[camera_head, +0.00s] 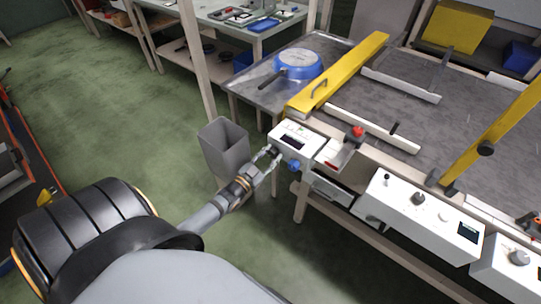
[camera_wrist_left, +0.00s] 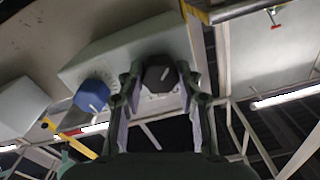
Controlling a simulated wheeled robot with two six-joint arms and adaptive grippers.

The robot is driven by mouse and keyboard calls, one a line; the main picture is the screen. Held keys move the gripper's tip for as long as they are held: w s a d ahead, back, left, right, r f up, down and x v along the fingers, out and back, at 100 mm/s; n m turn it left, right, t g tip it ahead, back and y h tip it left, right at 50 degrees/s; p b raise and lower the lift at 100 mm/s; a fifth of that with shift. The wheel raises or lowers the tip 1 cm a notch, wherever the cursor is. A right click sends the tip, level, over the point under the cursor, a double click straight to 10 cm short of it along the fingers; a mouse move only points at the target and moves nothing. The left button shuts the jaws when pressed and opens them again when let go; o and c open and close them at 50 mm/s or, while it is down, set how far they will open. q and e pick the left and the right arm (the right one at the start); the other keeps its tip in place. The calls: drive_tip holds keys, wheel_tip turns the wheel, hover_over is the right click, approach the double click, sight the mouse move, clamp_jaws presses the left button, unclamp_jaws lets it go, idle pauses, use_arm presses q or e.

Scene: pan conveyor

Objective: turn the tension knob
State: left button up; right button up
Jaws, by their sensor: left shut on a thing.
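A white control box (camera_head: 310,140) with a small dark display sits at the near left corner of the conveyor table. My left gripper (camera_head: 270,154) reaches its front face from the left. In the left wrist view a black knob (camera_wrist_left: 160,72) with a white pointer line sits between the fingertips of my left gripper (camera_wrist_left: 158,88), which are shut on it. The pointer is tilted. A blue knob (camera_wrist_left: 92,95) with a white line is beside it on the same face; it also shows in the head view (camera_head: 294,166). The task's tension knob cannot be told by a label. My right gripper is out of view.
A grey bin (camera_head: 224,150) stands on the floor left of the box. A red button (camera_head: 357,131) is on a unit to the right. A blue pan (camera_head: 298,65) lies on the table behind a yellow bar (camera_head: 340,74). Green floor to the left is clear.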

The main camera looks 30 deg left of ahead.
use_arm(q)
drive_tip(key=o, duration=1.1)
drive_tip(key=shift+o, duration=0.2)
drive_tip(key=shift+s, duration=0.15)
drive_tip(key=s, duration=1.1)
drive_tip(key=shift+s+a, duration=0.35)
drive_tip(key=shift+s, duration=0.05)
drive_tip(key=shift+f, duration=0.2)
